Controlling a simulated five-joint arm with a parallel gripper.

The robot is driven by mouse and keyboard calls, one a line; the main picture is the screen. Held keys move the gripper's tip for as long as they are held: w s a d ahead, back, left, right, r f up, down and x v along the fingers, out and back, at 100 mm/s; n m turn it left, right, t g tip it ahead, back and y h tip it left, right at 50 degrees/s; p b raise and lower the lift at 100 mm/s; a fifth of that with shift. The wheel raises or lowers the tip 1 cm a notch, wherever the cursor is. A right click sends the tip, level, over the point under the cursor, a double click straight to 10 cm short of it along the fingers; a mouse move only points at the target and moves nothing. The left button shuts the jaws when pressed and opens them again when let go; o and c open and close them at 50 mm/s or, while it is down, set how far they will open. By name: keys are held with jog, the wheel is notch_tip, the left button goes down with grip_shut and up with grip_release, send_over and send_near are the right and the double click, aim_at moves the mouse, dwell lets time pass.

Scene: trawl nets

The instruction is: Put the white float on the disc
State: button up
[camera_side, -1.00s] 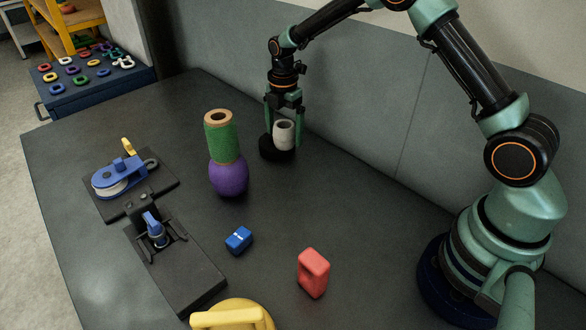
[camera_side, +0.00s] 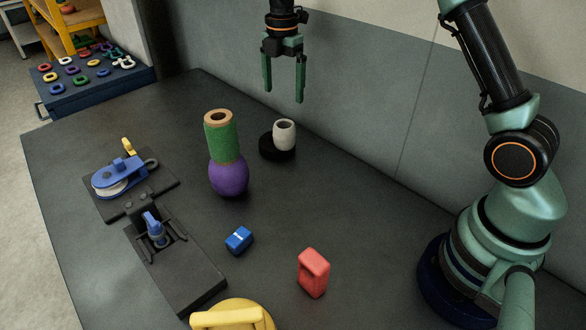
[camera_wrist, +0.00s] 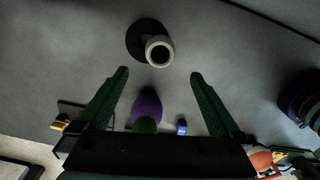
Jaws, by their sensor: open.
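The white float (camera_side: 284,136), a short hollow cylinder, stands upright on the round black disc (camera_side: 267,152) near the wall, towards the disc's right side. In the wrist view, the white float (camera_wrist: 169,52) partly covers the disc (camera_wrist: 137,38) and looks off its centre. My gripper (camera_side: 284,95) is open and empty, raised well above the float with a clear gap. In the wrist view, my gripper (camera_wrist: 160,73) shows both fingers apart with nothing between them.
A green spool on a purple base (camera_side: 228,178) stands left of the disc. A blue pulley (camera_side: 118,177), a dark clamp plate (camera_side: 185,280), a small blue block (camera_side: 239,240), a red block (camera_side: 313,272) and a yellow item (camera_side: 232,316) lie nearer the front. The wall is close behind the disc.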

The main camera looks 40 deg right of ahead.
jog(key=s+a+r+m+t, duration=0.1)
jog(key=s+r+m+t, duration=0.2)
jog(key=s+r+m, duration=0.6)
jog(key=s+f+m+t, duration=0.1)
jog(key=s+m+t, duration=0.1)
jog(key=s+m, duration=0.9)
jog(key=shift+s+a+t, duration=0.3)
jog(key=shift+s+a, duration=0.1)
jog(key=shift+s, duration=0.8)
